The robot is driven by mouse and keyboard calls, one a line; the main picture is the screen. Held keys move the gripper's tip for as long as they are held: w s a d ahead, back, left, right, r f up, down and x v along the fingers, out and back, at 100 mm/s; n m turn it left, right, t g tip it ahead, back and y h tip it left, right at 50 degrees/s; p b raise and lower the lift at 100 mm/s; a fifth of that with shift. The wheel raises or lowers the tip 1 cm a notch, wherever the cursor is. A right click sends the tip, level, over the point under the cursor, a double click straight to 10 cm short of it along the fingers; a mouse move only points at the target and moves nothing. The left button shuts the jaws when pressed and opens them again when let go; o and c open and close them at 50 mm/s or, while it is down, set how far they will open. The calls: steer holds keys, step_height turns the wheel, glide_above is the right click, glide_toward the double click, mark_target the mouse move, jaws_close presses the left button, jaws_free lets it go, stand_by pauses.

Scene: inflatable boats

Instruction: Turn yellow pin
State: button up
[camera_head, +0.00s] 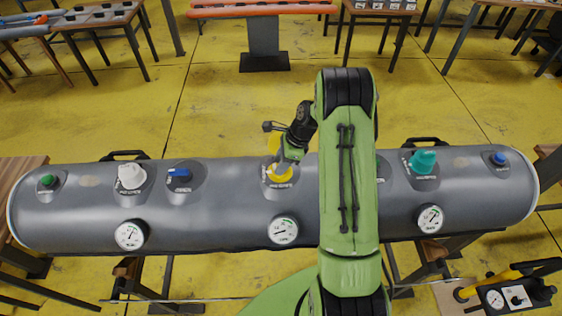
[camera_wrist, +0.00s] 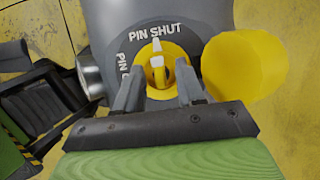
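The lettering "PIN SHUT" shows above the ring in the wrist view. My gripper (camera_wrist: 160,82) is open, with one finger on each side of the pin and a visible gap to it. A round yellow cap (camera_wrist: 245,70) is beside the ring on the right. In the head view my gripper (camera_head: 285,158) is over the middle valve, whose yellow part (camera_head: 278,174) shows; the pin is hard to make out there.
The tube also carries a white valve (camera_head: 131,176), a blue valve (camera_head: 178,173), a teal valve (camera_head: 422,161) and several gauges, one (camera_head: 283,230) in front of the middle valve. My arm hides part of the tube.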

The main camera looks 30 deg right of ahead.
jaws_close()
steer(key=shift+n, duration=0.3)
steer(key=n+g+p, duration=0.1)
steer(key=n, duration=0.2)
steer(key=shift+n+g+y, duration=0.3)
steer(key=shift+n+g, duration=0.1)
steer(key=n, duration=0.2)
steer(key=n+g, duration=0.1)
steer(key=n, duration=0.1)
steer(key=shift+w+n+g, duration=0.15)
steer(key=shift+n+g, duration=0.15)
steer(key=n+g+h+b, duration=0.1)
steer(key=n, duration=0.3)
steer(key=shift+a+n+g+h+b, duration=0.1)
steer(key=shift+n+g+h+b, duration=0.3)
steer(key=shift+n, duration=0.85)
steer(key=shift+n+g+h+b, duration=0.3)
steer(key=shift+n+h, duration=0.2)
steer(key=shift+n, duration=0.75)
steer(key=shift+r, duration=0.1)
